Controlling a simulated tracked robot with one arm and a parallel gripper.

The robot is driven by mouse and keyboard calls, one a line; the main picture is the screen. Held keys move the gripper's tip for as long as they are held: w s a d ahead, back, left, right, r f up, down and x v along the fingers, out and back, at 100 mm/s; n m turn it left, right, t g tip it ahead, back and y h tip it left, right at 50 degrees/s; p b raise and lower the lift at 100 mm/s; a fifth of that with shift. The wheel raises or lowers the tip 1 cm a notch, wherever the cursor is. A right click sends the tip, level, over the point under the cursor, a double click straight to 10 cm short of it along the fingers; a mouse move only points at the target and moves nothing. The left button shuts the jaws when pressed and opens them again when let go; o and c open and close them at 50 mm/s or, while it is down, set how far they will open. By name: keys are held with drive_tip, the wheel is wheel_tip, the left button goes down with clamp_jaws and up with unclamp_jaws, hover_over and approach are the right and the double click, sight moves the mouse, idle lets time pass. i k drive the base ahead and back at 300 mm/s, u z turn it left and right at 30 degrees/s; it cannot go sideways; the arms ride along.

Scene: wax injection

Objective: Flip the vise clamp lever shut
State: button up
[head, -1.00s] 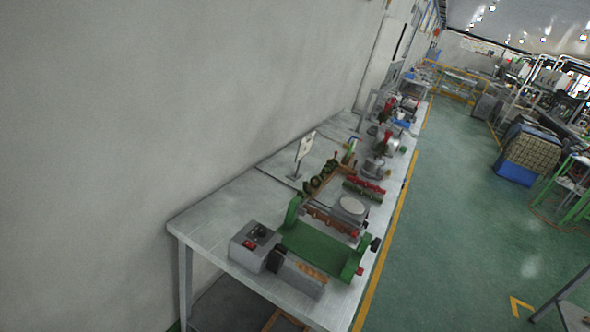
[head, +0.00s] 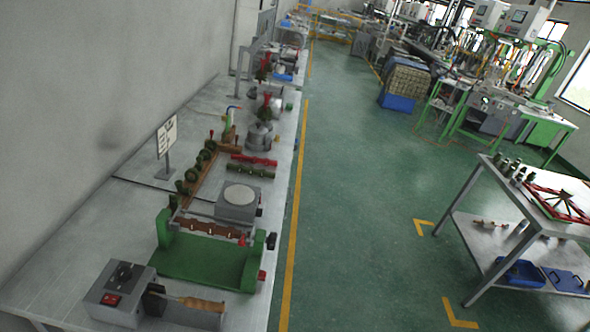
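My gripper is not in view. I cannot make out a vise clamp lever for certain in this view. A green fixture (head: 205,258) with upright end plates and red and black knobs on its right side stands on the long grey bench (head: 75,245) at the left. Farther back on the bench are small grey devices, one of them a rounded metal one (head: 260,136). These are too small to tell whether one is the vise or how a lever on it stands.
A grey box with a red switch (head: 115,300) and a wooden-handled tool (head: 195,303) sit at the bench's near end. A grey scale (head: 238,204) stands behind the fixture. A second table (head: 545,180) stands at right. Green floor between (head: 350,220) is clear.

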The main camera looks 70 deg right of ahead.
sight(241, 242)
drive_tip(key=z, duration=1.2)
drive_tip(key=k, duration=0.5)
drive_tip(key=z, duration=0.15)
drive_tip(key=i, duration=0.55)
drive_tip(key=u, duration=0.1)
